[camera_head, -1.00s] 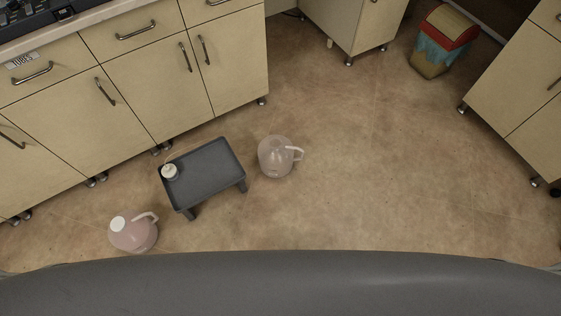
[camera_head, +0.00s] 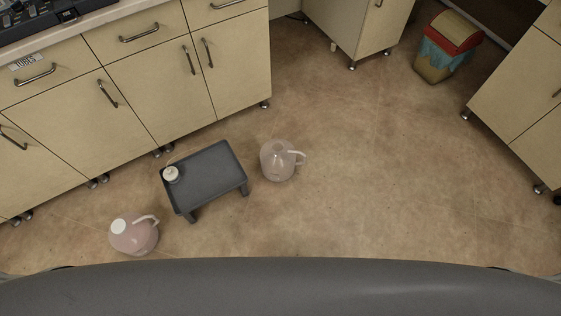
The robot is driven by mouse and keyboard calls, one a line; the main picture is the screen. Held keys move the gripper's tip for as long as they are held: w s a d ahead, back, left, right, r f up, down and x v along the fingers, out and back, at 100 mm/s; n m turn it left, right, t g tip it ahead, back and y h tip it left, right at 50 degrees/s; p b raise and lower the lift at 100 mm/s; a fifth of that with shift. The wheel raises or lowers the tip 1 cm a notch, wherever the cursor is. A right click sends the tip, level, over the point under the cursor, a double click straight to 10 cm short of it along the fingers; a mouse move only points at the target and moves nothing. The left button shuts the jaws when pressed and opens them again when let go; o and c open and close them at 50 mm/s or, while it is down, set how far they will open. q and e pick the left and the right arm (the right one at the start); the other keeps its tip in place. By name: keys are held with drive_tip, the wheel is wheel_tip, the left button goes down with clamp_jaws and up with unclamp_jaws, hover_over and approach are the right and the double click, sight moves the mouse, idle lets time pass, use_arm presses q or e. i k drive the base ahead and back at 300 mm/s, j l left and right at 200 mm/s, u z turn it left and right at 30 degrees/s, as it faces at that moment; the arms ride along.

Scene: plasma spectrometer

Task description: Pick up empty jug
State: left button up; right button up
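A clear, uncapped jug (camera_head: 277,162) stands on the floor, just right of a small dark grey stool-like table, with its handle to the right. It looks empty. A second jug (camera_head: 132,236) with a white cap and pinkish contents stands on the floor at the lower left, its handle to the upper right. Neither of my grippers is in view.
The low grey table (camera_head: 213,180) stands between the jugs and holds a small white-capped bottle (camera_head: 172,175). Beige cabinets (camera_head: 150,75) line the left. A colourful bin (camera_head: 447,50) stands at the upper right. The floor (camera_head: 390,180) right of the clear jug is free.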

sight(278, 157)
drive_tip(key=i+l+u, duration=0.1)
drive_tip(key=u, duration=0.35)
drive_tip(key=l+u, duration=0.15)
drive_tip(key=u, duration=0.3)
drive_tip(key=i+l+u, duration=0.25)
drive_tip(key=l+u, duration=0.15)
drive_tip(key=l, duration=0.85)
drive_tip(key=l+u, duration=0.4)
drive_tip(key=l, duration=0.85)
drive_tip(key=i, duration=0.05)
